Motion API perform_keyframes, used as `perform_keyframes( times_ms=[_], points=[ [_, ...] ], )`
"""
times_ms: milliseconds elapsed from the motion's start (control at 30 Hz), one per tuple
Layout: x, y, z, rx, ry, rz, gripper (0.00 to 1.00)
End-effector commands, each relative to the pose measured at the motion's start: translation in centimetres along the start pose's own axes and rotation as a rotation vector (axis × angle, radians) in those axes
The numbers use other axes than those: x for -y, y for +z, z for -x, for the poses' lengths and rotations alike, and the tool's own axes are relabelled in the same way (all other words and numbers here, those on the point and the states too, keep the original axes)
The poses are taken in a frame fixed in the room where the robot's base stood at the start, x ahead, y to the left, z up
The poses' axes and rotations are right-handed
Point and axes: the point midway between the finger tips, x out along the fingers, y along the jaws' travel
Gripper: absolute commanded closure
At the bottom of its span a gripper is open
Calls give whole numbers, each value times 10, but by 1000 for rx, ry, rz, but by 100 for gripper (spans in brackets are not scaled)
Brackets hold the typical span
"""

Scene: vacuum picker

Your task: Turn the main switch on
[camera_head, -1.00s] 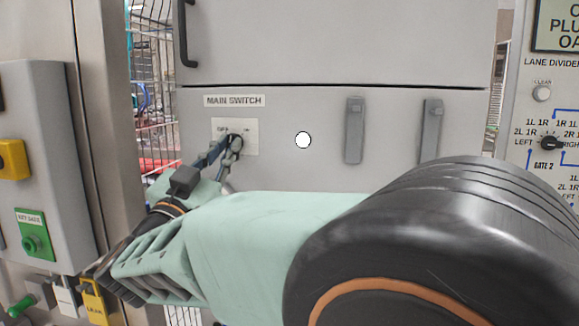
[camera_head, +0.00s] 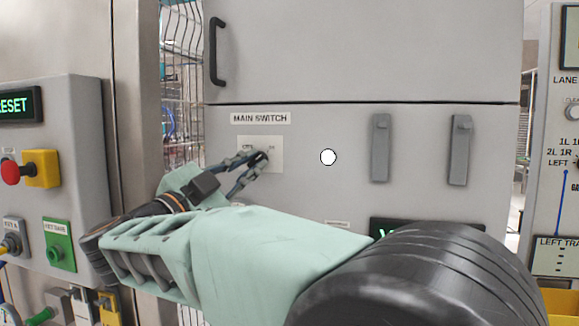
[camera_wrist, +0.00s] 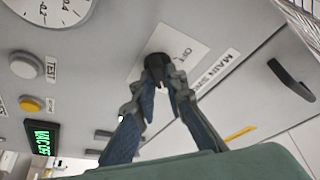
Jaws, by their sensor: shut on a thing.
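The main switch is a dark knob (camera_wrist: 157,66) on a pale plate (camera_head: 246,164) under the MAIN SWITCH label (camera_head: 261,118), on the grey cabinet front. My gripper (camera_head: 262,157) reaches it from the lower left in the head view. In the wrist view the two fingertips (camera_wrist: 160,77) are closed together on the knob. The plate's OFF mark shows beside the knob in the wrist view. The fingertips hide much of the knob, so its exact pointing direction is unclear.
Two grey latches (camera_head: 380,148) (camera_head: 460,150) stand right of the switch. A black handle (camera_head: 217,52) is above left. A control box with a red button (camera_head: 11,173) is at the left. The wrist view shows a TEST button (camera_wrist: 24,65) and a gauge (camera_wrist: 50,8).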

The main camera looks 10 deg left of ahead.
Motion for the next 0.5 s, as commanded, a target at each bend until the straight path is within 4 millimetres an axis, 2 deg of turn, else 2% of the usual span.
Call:
perform_keyframes(
  times_ms=[367, 400, 500],
  points=[
    [-1, 0, 0, 0, 4, -6, 100],
    [-1, 0, 0, 0, 4, -6, 88],
    [-1, 0, 0, 0, 3, -6, 76]
  ],
)
